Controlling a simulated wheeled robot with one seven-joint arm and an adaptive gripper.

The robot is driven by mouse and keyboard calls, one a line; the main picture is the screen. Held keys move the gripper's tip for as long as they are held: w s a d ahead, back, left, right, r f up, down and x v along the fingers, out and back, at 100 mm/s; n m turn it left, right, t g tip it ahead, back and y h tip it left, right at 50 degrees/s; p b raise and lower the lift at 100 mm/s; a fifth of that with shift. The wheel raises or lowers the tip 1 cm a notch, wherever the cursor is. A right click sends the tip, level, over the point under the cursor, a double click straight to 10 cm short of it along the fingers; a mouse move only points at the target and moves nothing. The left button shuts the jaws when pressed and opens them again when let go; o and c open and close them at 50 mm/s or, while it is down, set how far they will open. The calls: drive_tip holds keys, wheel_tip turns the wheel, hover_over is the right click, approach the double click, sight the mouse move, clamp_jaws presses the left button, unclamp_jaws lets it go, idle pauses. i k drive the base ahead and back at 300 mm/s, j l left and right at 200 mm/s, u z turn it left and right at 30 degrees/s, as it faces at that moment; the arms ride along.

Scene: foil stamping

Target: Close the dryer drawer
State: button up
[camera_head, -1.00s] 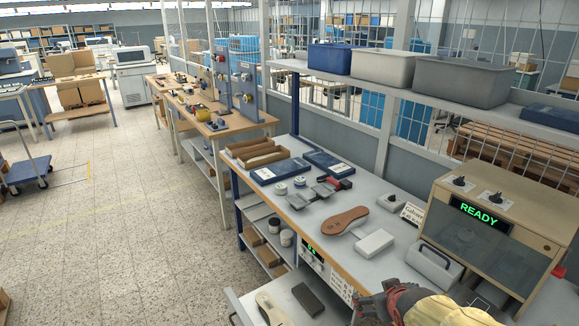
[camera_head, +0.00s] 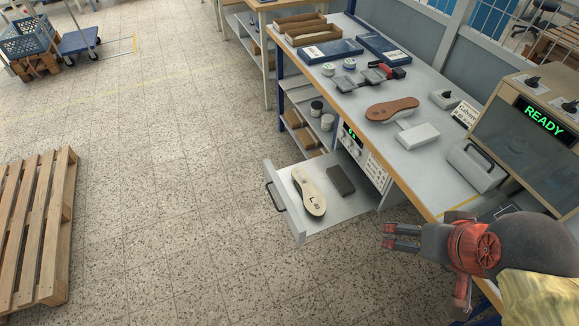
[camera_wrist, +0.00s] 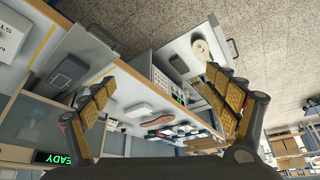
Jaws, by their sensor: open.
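The dryer drawer (camera_head: 343,214) is pulled out from under the workbench, with a dark handle (camera_head: 275,196) on its front panel. A cream shoe sole (camera_head: 309,191) and a dark grey block (camera_head: 341,180) lie in it. My gripper (camera_head: 386,237) is open and empty, to the right of the drawer and apart from it, below the bench edge. In the wrist view the open fingers (camera_wrist: 160,100) frame the bench, and the drawer (camera_wrist: 178,50) with its handle (camera_wrist: 232,49) shows at the top. The dryer's control panel (camera_head: 363,155) is beside the drawer.
The bench top (camera_head: 377,147) holds a brown sole (camera_head: 392,109), a white block (camera_head: 418,136), a grey handled block (camera_head: 476,166) and a machine reading READY (camera_head: 543,121). A wooden pallet (camera_head: 37,228) lies at the left. The floor (camera_head: 190,200) before the drawer is clear.

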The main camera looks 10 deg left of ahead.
sight(349, 194)
drive_tip(key=i+u, duration=0.1)
drive_tip(key=u, duration=0.3)
drive_tip(key=i+u, duration=0.15)
drive_tip(key=u, duration=0.2)
drive_tip(key=i+u, duration=0.15)
drive_tip(key=u, duration=0.25)
